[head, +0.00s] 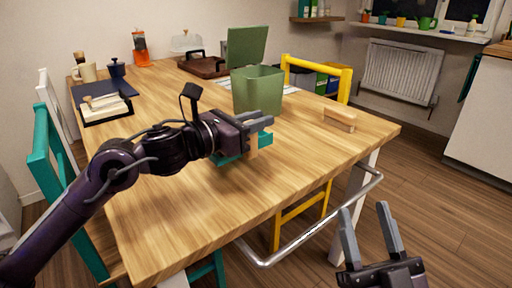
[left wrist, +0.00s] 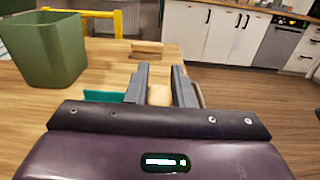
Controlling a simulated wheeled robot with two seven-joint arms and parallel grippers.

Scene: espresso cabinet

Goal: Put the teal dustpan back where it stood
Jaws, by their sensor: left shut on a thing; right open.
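The teal dustpan (head: 229,159) is at my left gripper, above or on the wooden table; I cannot tell whether it touches the top. My left gripper (head: 258,121) is shut on it, with a light wooden part, seemingly its handle, between the fingers. Much of the dustpan is hidden behind the gripper. In the left wrist view a teal edge of the dustpan (left wrist: 105,96) shows left of the fingers (left wrist: 159,80). My right gripper (head: 366,222) is open and empty, low at the right, beyond the table's front edge.
A green bin (head: 258,91) stands just behind the left gripper. A wooden brush or block (head: 340,119) lies near the table's right edge. The front of the table (head: 190,215) is clear.

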